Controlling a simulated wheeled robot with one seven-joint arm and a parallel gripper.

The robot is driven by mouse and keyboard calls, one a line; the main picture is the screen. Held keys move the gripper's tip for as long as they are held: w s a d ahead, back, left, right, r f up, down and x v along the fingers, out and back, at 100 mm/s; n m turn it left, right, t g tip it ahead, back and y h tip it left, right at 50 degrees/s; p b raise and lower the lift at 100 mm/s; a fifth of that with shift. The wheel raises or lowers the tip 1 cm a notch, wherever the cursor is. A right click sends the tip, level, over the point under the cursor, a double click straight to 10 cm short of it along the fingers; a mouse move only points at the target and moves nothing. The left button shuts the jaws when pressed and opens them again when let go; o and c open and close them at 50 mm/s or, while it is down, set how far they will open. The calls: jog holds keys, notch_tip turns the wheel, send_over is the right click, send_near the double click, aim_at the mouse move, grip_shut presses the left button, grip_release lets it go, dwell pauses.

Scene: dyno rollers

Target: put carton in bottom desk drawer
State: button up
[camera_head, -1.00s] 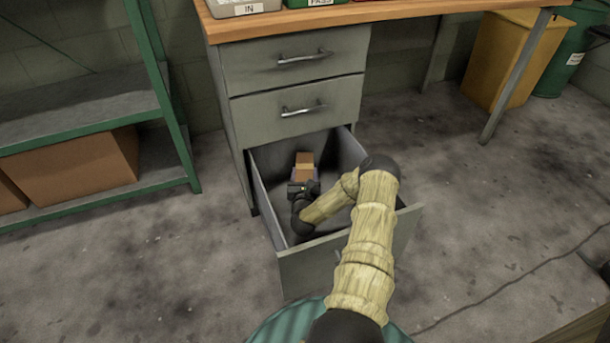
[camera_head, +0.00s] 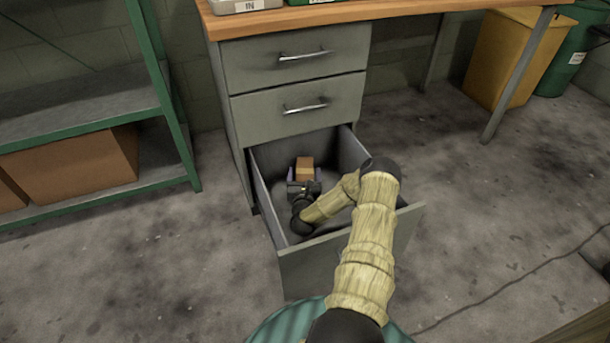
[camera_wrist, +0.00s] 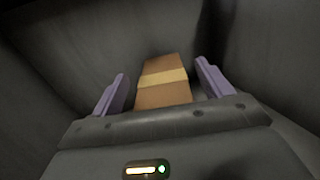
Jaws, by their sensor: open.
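The carton (camera_head: 304,170) is a small brown box with a paler tape band. It is inside the open bottom desk drawer (camera_head: 345,262), towards the back. In the wrist view the carton (camera_wrist: 163,82) lies between the two purple fingers of my gripper (camera_wrist: 160,88), with a gap on each side. My gripper (camera_head: 304,179) is open and reaches down into the drawer. The carton's underside is hidden, so I cannot tell how it rests on the drawer floor.
Two closed drawers (camera_head: 300,95) sit above, under the wooden desktop (camera_head: 400,12). A green shelf (camera_head: 165,95) with cardboard boxes (camera_head: 75,165) stands at left. A yellow bin (camera_head: 505,60) and a green bin (camera_head: 565,60) stand at back right.

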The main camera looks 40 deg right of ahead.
jog(key=shift+r, duration=0.5)
jog(key=shift+s+a+r+p, duration=0.15)
jog(key=shift+s+r+p, duration=0.05)
jog(key=shift+p, duration=0.4)
jog(key=p+v, duration=0.3)
jog(key=v, duration=0.4)
jog(key=shift+f, duration=0.2)
jog(key=shift+r+p, duration=0.1)
jog(key=shift+p, duration=0.2)
